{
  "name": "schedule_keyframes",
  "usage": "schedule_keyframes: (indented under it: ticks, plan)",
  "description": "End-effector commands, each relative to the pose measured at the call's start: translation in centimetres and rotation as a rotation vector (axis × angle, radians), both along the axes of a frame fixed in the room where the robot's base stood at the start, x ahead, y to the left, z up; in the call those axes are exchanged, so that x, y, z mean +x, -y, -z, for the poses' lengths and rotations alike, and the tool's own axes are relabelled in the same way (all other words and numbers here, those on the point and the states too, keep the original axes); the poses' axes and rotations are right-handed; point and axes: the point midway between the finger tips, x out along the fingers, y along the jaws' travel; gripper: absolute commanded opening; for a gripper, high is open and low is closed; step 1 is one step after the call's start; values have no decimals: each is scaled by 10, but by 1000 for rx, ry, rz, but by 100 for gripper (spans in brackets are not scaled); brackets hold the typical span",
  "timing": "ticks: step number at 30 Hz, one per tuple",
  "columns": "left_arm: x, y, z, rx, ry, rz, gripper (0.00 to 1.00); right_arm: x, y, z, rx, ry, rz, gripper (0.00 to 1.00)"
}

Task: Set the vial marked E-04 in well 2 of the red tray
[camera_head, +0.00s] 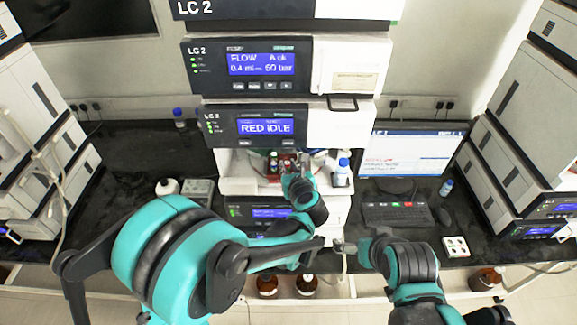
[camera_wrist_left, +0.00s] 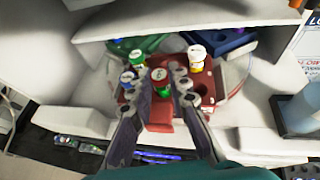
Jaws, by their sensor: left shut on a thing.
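My left gripper (camera_head: 303,172) is inside the open bay of the LC 2 stack, and its fingers also show in the left wrist view (camera_wrist_left: 158,84). It is shut on a vial (camera_wrist_left: 160,76) with a dark reddish top and some green below it. The marking on this vial is too small to read. The red tray (camera_wrist_left: 207,88) lies under and around the fingertips. I cannot tell whether the held vial is in a well or above one. Well numbers are not legible. My right gripper (camera_head: 343,246) is low in front of the stack, with its jaw state unclear.
Near the held vial stand a white-and-green vial (camera_wrist_left: 137,58), a blue-topped vial (camera_wrist_left: 127,78) and a yellow-and-white vial (camera_wrist_left: 196,56). A green tray (camera_wrist_left: 150,42) and a blue tray (camera_wrist_left: 232,42) lie behind. The bay's pale walls are close. A blue-capped bottle (camera_head: 343,164) stands right.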

Motion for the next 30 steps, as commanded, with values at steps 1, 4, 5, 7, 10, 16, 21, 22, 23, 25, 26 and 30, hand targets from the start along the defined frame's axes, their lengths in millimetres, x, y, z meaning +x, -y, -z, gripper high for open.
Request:
schedule_keyframes:
  ticks: [1,4,5,7,10,16,21,22,23,25,26,30]
  plan:
    - [0,0,1,0,0,0,3,0,0,0,0,0,0,100]
    - [0,0,0,0,0,0,3,0,0,0,0,0,0,100]
    - [0,0,0,0,0,0,3,0,0,0,0,0,0,100]
    - [0,0,0,0,0,0,3,0,0,0,0,0,0,100]
    - [0,0,0,0,0,0,3,0,0,0,0,0,0,100]
    - [0,0,0,0,0,0,41,0,0,0,0,0,0,100]
    - [0,0,0,0,0,0,41,0,0,0,0,0,0,100]
    - [0,0,0,0,0,0,41,0,0,0,0,0,0,100]
    - [0,0,0,0,0,0,41,0,0,0,0,0,0,100]
    - [-1,1,-1,0,0,1,41,0,0,0,0,0,0,100]
    - [-3,1,-1,0,0,1,41,0,0,0,0,0,0,100]
    - [-19,5,-8,1,-1,3,41,0,0,0,0,0,0,100]
